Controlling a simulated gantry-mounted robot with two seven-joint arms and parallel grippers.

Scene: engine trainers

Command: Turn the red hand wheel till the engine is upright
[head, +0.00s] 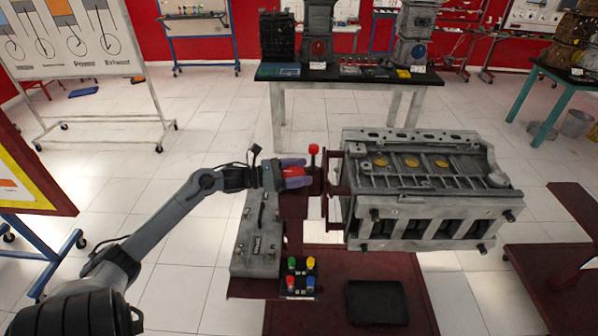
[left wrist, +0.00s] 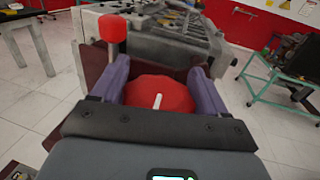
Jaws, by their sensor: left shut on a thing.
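The red hand wheel (head: 295,172) sits at the left end of the engine stand. In the left wrist view the wheel (left wrist: 160,94) is a red round piece with a white mark, between two purple fingers. My left gripper (head: 294,176) is shut on it, with one finger on each side. The grey engine block (head: 430,190) is held by the dark red stand to the right of the wheel. Its deck with yellow round pieces and a side with dark openings both show; its exact tilt is hard to tell. My right gripper is not in view.
A red-knobbed lever (head: 314,152) stands close beside the wheel. A grey casting (head: 256,238) lies left of the stand. A box with coloured buttons (head: 301,276) and a black tray (head: 377,302) are in front. A table (head: 346,76) with engine parts stands behind.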

